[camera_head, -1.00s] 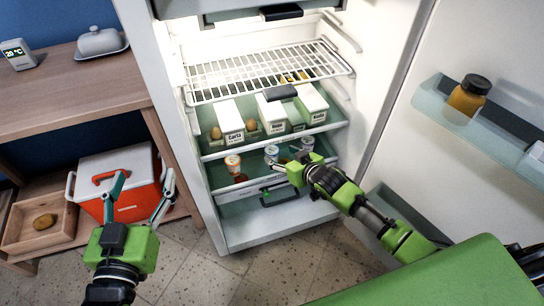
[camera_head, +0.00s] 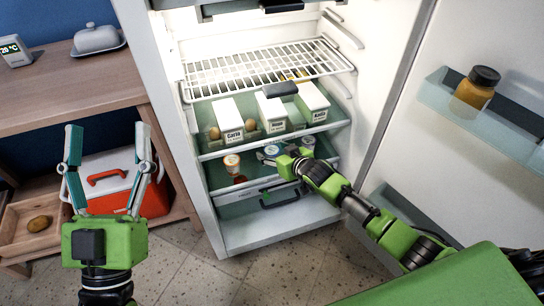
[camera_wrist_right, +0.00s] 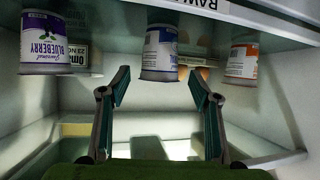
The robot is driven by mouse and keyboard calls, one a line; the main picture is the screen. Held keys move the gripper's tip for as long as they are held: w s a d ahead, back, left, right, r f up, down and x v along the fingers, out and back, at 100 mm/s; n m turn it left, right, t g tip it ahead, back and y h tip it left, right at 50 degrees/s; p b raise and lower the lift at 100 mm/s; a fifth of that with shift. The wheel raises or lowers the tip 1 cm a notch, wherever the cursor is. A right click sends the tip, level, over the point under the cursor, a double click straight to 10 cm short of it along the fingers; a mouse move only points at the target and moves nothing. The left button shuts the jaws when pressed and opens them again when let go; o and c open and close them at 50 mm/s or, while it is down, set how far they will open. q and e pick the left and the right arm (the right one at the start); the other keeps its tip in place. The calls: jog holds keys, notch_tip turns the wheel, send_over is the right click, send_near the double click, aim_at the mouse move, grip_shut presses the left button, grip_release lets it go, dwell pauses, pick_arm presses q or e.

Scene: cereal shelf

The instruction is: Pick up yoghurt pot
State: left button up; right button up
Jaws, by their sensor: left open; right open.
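Three small yoghurt pots stand in a row on the lower fridge shelf. An orange-labelled pot (camera_head: 232,162) is at the left in the head view and at the right in the wrist view (camera_wrist_right: 241,58). A blue-labelled pot (camera_wrist_right: 160,52) is in the middle; my right gripper partly hides it in the head view. A blueberry pot (camera_wrist_right: 42,45) is at the left in the wrist view. My right gripper (camera_wrist_right: 160,82) is open and empty, its fingers spread towards the middle pot, which shows between and beyond the tips. My left gripper (camera_head: 108,132) is open and empty outside the fridge.
White cartons (camera_head: 227,120) and brown eggs stand on the shelf above the pots, under a wire rack (camera_head: 262,68). The fridge side wall (camera_head: 183,130) is at left; the open door holds a jar (camera_head: 476,88). A red-and-white cooler (camera_head: 155,195) stands behind my left gripper.

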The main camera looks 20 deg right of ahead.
jog(key=c, duration=1.2)
jog(key=shift+c, duration=0.2)
jog(key=shift+r, duration=0.1)
